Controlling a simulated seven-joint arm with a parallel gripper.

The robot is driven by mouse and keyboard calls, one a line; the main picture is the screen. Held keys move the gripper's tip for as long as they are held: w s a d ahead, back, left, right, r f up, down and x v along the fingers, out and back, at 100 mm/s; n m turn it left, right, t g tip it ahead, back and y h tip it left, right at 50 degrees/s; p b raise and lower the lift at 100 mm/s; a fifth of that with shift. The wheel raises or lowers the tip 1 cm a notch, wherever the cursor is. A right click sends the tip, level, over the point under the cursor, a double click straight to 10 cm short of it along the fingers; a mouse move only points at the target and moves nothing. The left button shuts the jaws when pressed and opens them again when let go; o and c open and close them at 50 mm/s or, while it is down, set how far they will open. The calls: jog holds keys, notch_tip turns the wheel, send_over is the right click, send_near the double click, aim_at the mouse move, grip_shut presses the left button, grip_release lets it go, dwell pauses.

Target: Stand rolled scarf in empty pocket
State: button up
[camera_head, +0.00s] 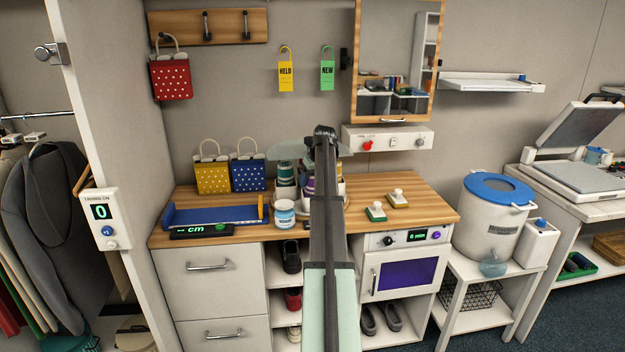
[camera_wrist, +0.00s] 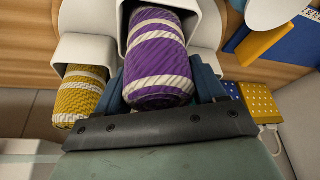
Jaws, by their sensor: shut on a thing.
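A purple rolled scarf with cream stripes (camera_wrist: 158,65) fills the middle of the wrist view. My gripper (camera_wrist: 160,88) is shut on it, with a dark blue finger on each side. The scarf's far end meets the mouth of a white pocket (camera_wrist: 187,18); how deep it sits is hidden. A yellow and cream rolled scarf (camera_wrist: 80,95) sits in another white pocket (camera_wrist: 88,45) to the left. More white pocket shapes show behind, their insides hidden. In the head view my arm covers most of the pocket holder; a sliver of purple scarf (camera_head: 310,186) shows beside it.
A mirror cabinet (camera_head: 396,50) hangs behind. The counter's right front is clear.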

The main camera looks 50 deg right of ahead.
jog(key=shift+f, duration=0.1)
jog(key=o, duration=1.1)
jog(key=v, duration=1.2)
